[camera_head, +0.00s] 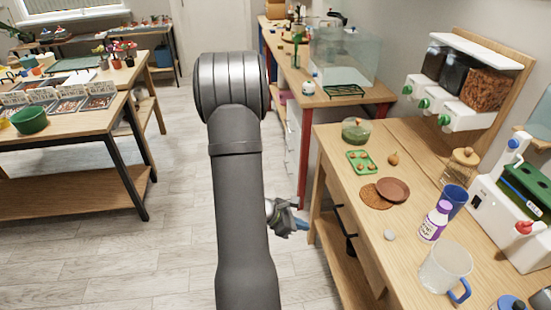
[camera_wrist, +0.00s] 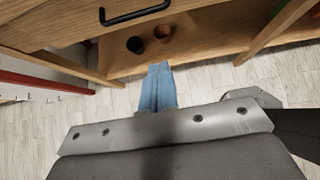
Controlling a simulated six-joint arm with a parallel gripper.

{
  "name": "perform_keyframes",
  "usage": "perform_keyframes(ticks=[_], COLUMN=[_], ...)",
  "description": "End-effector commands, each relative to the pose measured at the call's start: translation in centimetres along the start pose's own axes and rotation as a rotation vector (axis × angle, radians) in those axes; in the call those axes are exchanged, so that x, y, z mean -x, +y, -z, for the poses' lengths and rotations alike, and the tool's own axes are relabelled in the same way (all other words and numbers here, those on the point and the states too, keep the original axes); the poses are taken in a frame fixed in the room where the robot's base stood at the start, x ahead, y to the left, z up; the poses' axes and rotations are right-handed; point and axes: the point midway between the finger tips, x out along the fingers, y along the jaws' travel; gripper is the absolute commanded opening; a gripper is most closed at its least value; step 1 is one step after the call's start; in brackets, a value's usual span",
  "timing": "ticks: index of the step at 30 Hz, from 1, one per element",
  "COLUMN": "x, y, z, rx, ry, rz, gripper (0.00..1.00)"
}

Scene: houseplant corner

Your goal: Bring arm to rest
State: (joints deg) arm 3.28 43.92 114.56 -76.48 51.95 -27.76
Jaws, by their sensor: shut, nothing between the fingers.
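My gripper (camera_head: 300,223) shows in the head view just right of my dark grey arm, beside the left edge of the right-hand wooden table (camera_head: 335,150). My arm stands in front of part of it. In the wrist view my gripper's blue fingers (camera_wrist: 158,88) are together with nothing between them. They point toward the table's lower shelf (camera_wrist: 200,45) and are apart from it.
The tabletop holds a brown saucer (camera_head: 393,190), a green tray (camera_head: 361,162), a purple-labelled bottle (camera_head: 434,222) and a clear jug (camera_head: 443,268). Open floor (camera_head: 110,245) lies left of my arm.

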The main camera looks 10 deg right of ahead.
Motion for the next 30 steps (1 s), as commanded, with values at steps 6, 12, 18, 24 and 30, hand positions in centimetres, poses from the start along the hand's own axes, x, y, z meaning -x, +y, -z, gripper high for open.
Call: perform_keyframes(ticks=[6, 12, 18, 24, 30], x=[-0.1, -1.7, -5.4, -9.3, -11.5], y=[0.0, -0.1, -0.1, -0.1, -0.1], z=[0.0, 0.0, 0.0, 0.0, -1.7], rx=[0.0, 0.0, 0.001, -0.001, -0.005], ry=[0.0, -0.001, 0.0, 0.001, -0.002], rz=[0.0, 0.004, 0.006, 0.004, 0.003], gripper=[0.0, 0.0, 0.0, 0.0, 0.0])
